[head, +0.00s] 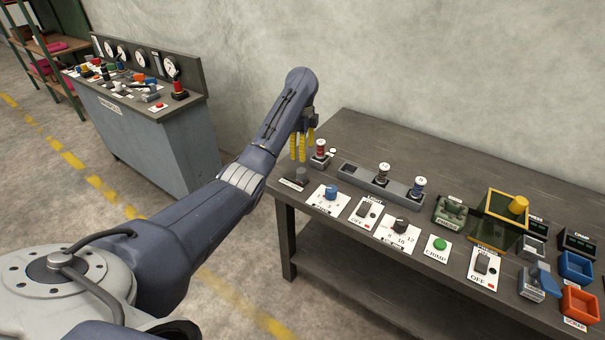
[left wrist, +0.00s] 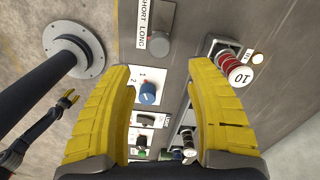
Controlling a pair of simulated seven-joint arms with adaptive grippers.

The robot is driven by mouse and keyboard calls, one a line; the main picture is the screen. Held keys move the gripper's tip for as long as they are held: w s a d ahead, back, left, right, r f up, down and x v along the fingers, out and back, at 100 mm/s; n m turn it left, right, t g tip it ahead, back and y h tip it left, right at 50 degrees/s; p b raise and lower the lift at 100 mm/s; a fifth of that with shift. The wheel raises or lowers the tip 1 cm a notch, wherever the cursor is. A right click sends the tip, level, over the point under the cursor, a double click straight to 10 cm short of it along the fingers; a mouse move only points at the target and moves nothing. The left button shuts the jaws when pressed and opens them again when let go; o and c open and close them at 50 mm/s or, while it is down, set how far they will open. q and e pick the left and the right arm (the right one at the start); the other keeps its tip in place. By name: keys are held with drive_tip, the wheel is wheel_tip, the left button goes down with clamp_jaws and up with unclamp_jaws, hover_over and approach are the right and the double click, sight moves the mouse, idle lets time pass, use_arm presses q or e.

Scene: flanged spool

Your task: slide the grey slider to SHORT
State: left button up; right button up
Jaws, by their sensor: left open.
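The grey slider knob (left wrist: 160,43) stands beside a white label plate (left wrist: 145,24) reading SHORT LONG in the left wrist view. The knob is next to the LONG end. In the head view the knob (head: 302,174) is at the left end of the dark table, behind its plate (head: 292,184). My left gripper (head: 301,155) is open and empty above it, with yellow fingers pointing down. In the left wrist view the knob shows beyond and between the fingertips (left wrist: 162,72). What seems to be my right gripper (left wrist: 68,101) is small and far off at the left.
A red spool marked 10 (left wrist: 235,70) stands close to the slider, on the fingers' right; it also shows in the head view (head: 320,149). A blue dial (head: 331,192), a grey rack (head: 354,178) with dark spools, and switches follow to the right. Floor lies left of the table.

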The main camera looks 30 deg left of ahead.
sight(303, 170)
use_arm(q)
drive_tip(key=shift+f, duration=5.35)
drive_tip(key=shift+c, duration=0.2)
clamp_jaws()
